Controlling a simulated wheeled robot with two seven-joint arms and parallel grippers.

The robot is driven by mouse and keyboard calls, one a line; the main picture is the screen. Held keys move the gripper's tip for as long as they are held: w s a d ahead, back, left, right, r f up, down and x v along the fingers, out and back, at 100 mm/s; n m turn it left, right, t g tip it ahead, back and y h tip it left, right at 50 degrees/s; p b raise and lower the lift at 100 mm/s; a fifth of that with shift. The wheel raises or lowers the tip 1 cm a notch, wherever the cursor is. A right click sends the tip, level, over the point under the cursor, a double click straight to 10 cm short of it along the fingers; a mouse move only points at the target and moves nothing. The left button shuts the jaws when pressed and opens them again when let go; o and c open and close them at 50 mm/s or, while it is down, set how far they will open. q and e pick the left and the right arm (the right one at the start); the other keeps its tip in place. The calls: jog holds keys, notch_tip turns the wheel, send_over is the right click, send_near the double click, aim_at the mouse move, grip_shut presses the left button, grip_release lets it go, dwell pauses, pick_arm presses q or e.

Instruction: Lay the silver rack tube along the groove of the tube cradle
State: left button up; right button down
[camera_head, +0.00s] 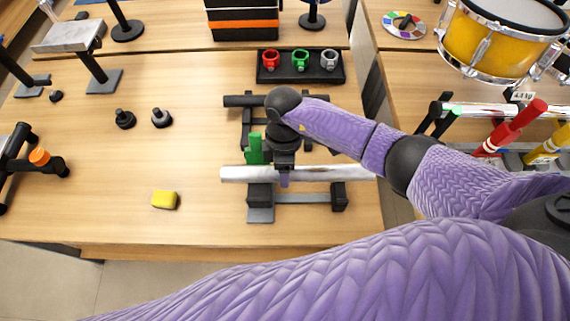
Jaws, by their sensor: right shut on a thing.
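The silver rack tube (238,174) lies level, left to right, near the front of the table. My right gripper (284,178) points down and is shut on the tube near its middle. The tube cradle (261,196) has dark end blocks joined by a grey bar, and it shows just below and in front of the tube. From this angle I cannot tell whether the tube touches the cradle's groove or is a little above it. My wrist and fingers hide part of the tube's middle. My left gripper is not in view.
A black stand (238,101) and a green piece (255,148) are behind the tube. A black tray (302,68) with red, green and grey cups stands farther back. A yellow block (164,200) and two dark knobs (124,119) are at left. Between them the table (120,170) is clear.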

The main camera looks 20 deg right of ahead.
jog(key=b+x, duration=0.1)
jog(key=x, duration=0.1)
jog(key=w+b+x, duration=0.1)
jog(key=b+x, duration=0.1)
jog(key=x, duration=0.1)
jog(key=b+x, duration=0.2)
jog(key=x, duration=0.1)
jog(key=shift+w+d+f, duration=0.15)
jog(key=shift+w+d, duration=0.1)
jog(key=shift+w, duration=0.15)
jog(key=shift+f, duration=0.2)
jog(key=c, duration=0.6)
grip_release()
jog(key=o, duration=0.5)
jog(key=shift+o, duration=0.2)
jog(key=shift+r, duration=0.15)
